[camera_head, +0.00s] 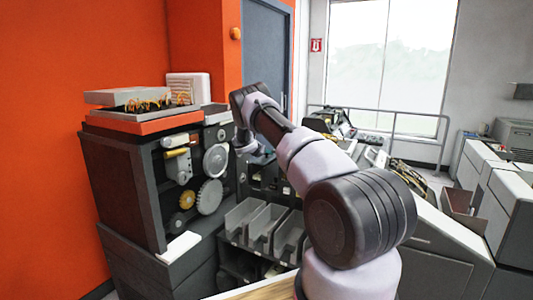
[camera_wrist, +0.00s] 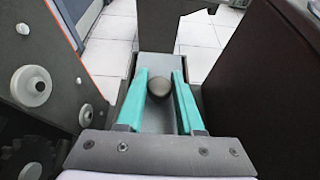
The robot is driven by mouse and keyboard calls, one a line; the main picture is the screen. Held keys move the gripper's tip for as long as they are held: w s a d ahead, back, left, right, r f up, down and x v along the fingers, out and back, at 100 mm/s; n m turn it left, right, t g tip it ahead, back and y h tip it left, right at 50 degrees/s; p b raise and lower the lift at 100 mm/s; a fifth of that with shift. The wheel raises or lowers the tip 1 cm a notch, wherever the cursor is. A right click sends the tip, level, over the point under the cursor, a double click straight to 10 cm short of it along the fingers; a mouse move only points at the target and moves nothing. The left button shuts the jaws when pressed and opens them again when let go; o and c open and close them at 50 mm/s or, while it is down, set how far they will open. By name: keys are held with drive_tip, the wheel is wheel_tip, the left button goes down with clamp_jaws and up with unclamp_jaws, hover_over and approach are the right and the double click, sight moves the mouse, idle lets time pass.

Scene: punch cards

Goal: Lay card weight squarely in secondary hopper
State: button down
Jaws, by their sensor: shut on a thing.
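My gripper (camera_wrist: 159,76) has two teal fingers, shut on the card weight, a grey piece with a round dark knob (camera_wrist: 159,82) between the fingers. The knob faces the wrist camera, and the fingers hide part of the weight. Beyond the fingers a grey upright plate (camera_wrist: 158,28) stands between dark walls. This looks like the secondary hopper, but I cannot tell for sure, nor whether the weight touches its floor. In the head view my gripper (camera_head: 245,146) is small beside the machine's right side, and the weight cannot be made out there.
A dark panel with round bolts (camera_wrist: 33,85) is close on the left, and a dark brown block (camera_wrist: 262,85) on the right. The machine with gears (camera_head: 209,193) stands left of my arm. Grey open bins (camera_head: 263,226) sit below. Pale floor tiles (camera_wrist: 115,27) show beyond.

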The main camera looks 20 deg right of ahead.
sight(259, 162)
drive_tip(key=shift+f, duration=3.35)
drive_tip(key=shift+c, duration=2.3)
unclamp_jaws()
drive_tip(key=shift+f, duration=0.1)
drive_tip(key=shift+a, duration=0.1)
drive_tip(key=shift+s+a+r, duration=0.2)
drive_tip(key=shift+a, duration=0.1)
drive_tip(key=v, duration=0.9)
drive_tip(key=shift+s+a+r, duration=0.2)
drive_tip(key=shift+s+a, duration=0.05)
drive_tip(key=shift+s, duration=0.1)
